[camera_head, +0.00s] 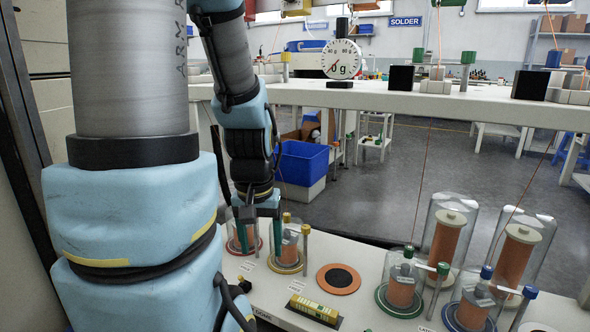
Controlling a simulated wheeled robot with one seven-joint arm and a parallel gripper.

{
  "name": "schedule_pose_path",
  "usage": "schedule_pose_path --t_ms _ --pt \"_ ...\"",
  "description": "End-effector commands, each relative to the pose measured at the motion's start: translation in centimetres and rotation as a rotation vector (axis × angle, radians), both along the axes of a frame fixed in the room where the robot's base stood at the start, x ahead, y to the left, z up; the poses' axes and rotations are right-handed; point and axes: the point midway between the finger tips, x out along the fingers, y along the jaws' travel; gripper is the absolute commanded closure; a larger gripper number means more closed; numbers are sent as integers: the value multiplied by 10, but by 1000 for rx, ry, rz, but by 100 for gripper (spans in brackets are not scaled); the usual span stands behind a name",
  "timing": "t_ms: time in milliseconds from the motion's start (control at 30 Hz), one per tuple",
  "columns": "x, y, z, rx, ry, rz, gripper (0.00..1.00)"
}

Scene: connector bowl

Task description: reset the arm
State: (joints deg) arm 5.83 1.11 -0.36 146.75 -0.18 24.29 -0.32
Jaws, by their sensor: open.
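My arm comes down from the top of the view, its blue and grey links filling the left side. My gripper (260,246) points down over the back left of the near bench (375,275). Its two teal fingers are apart. They overlap in the picture with a glass jar on a red-ringed base (233,248) and stand just left of a copper coil on a yellow-ringed base (285,267). I cannot tell whether the fingers touch either one.
Coils on green (382,300) and blue (449,318) bases, with tall glass-covered coils (447,240) behind, stand at right. An orange disc (338,279) and a yellow block (313,311) lie mid-bench. A raised shelf (400,98) carries a dial (341,60) and black cubes.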

Motion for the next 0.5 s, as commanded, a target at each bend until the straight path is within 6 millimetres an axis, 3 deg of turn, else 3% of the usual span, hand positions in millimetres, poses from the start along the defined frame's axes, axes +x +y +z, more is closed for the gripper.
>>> schedule_pose_path --t_ms 33,500 --pt "0 0 29 0 -1 0 30" --pt "1 -1 177 -1 -2 0 30"
